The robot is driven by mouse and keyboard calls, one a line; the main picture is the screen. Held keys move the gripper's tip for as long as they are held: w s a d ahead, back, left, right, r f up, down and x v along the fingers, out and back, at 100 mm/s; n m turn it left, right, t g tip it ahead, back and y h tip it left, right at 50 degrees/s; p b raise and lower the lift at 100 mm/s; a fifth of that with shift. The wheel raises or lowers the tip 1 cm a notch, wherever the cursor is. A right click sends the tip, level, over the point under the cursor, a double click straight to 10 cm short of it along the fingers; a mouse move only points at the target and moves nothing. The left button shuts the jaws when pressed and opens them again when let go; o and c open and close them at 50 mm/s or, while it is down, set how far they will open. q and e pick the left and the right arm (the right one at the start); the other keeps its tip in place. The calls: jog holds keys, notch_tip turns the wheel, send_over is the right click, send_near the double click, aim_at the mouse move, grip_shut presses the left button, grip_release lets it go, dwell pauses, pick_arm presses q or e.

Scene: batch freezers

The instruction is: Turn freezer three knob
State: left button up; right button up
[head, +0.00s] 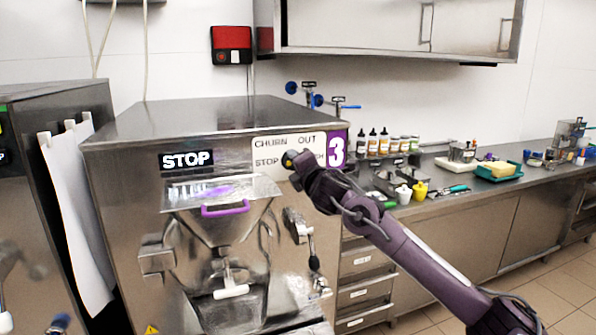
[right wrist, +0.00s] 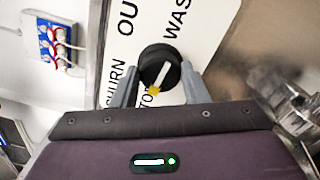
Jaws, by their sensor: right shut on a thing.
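Freezer three (head: 120,150) is a steel machine with a purple "3" plate (head: 336,150) and a white panel reading CHURN, OUT and STOP. Its black round knob (head: 289,158) is partly covered by my right gripper (head: 297,167) in the head view. In the right wrist view the knob (right wrist: 158,62) sits between the two grey fingers of the right gripper (right wrist: 158,84), which is shut on it. The knob's white pointer slants, with a yellow mark at its lower end beside the partly hidden STOP label. My left gripper is not in view.
Another freezer (head: 50,100) with a hanging white cloth (head: 75,200) stands at the left. A steel counter (head: 450,195) with bottles, cups and a teal tray (head: 497,175) runs along the right. A wall cabinet (head: 400,30) hangs above. Floor shows at the lower right.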

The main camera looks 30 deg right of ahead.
jog(key=shift+f+n, duration=0.15)
jog(key=shift+n, duration=0.45)
jog(key=shift+b, duration=0.3)
jog(key=o, duration=1)
jog(key=shift+c, duration=0.2)
jog(key=b+v, duration=0.3)
jog(key=v, duration=0.4)
jog(key=shift+s, duration=0.35)
jog(key=shift+a, duration=0.1)
